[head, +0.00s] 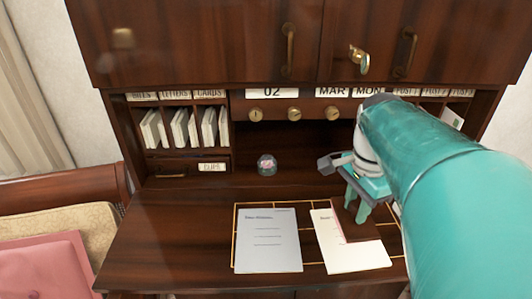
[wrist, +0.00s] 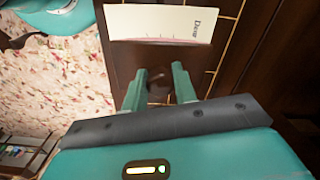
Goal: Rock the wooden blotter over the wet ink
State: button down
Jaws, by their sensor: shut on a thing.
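The dark wooden blotter (head: 358,230) is over the upper right part of the right-hand letter (head: 349,258) on the desk. I cannot tell whether it touches the paper. My gripper (head: 357,207) points down from above, shut on the blotter. In the wrist view, my fingers (wrist: 157,88) stand on either side of the blotter's small knob (wrist: 156,76). The letter also shows there (wrist: 160,23), with "Dear" at one end and a pinkish line beside the blotter. The blotter hides part of the writing, and I cannot see the ink under it.
Another written sheet (head: 268,240) lies left of the letter, inside gold inlay lines on the desk (head: 165,235). A small glass globe (head: 267,164) stands behind. The hutch has letter slots (head: 185,128) and brass knobs (head: 294,114). The desk's left side is clear.

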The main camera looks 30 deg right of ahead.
jog(key=shift+r, duration=1.4)
